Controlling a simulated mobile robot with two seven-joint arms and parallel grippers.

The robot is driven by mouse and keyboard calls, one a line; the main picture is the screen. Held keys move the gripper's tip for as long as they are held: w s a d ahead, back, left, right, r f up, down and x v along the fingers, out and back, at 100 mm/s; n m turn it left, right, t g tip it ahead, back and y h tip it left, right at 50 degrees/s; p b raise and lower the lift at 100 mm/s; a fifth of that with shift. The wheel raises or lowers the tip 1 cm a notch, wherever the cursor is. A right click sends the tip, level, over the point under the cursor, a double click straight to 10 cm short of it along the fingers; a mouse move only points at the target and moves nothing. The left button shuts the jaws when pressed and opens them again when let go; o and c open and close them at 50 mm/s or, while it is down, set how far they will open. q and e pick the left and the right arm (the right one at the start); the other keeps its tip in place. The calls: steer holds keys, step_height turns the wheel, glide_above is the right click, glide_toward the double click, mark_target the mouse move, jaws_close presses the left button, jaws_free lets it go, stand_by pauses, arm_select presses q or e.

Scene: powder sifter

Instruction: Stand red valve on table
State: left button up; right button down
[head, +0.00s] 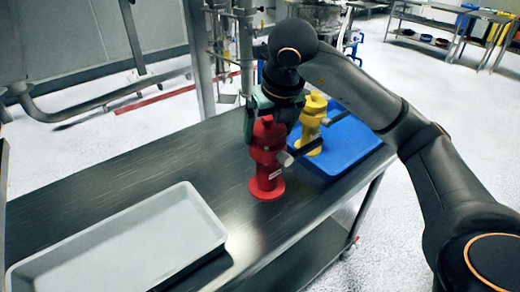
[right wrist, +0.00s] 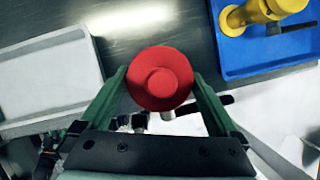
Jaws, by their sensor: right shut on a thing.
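The red valve (head: 267,168) is upright over the dark metal table, between the grey tray and the blue tray. Its round base appears to be at the table top; I cannot tell for sure whether it touches. My right gripper (head: 268,112) comes down from above and is shut on the valve's upper part. In the right wrist view the red valve (right wrist: 160,78) shows from its top, between the two green fingers of my right gripper (right wrist: 160,92). My left gripper is not in view.
The table (head: 150,165) has bare room behind the grey tray (head: 120,240). A yellow valve (head: 313,122) stands in the blue tray (head: 350,150), close right of the red valve. A metal post (head: 200,60) and piping stand behind the table.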

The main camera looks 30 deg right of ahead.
steer(key=w+f, duration=0.2)
steer(key=shift+w+f, duration=0.25)
steer(key=shift+f, duration=0.05)
steer(key=shift+s+p+x, duration=0.15)
steer(key=shift+x, duration=0.8)
steer(key=shift+s+p+x, duration=0.15)
steer(key=shift+x, duration=0.8)
steer(key=shift+a+f, duration=0.1)
steer(key=shift+a, duration=0.1)
steer(key=shift+f, duration=0.2)
jaws_free()
steer(key=shift+s, duration=0.1)
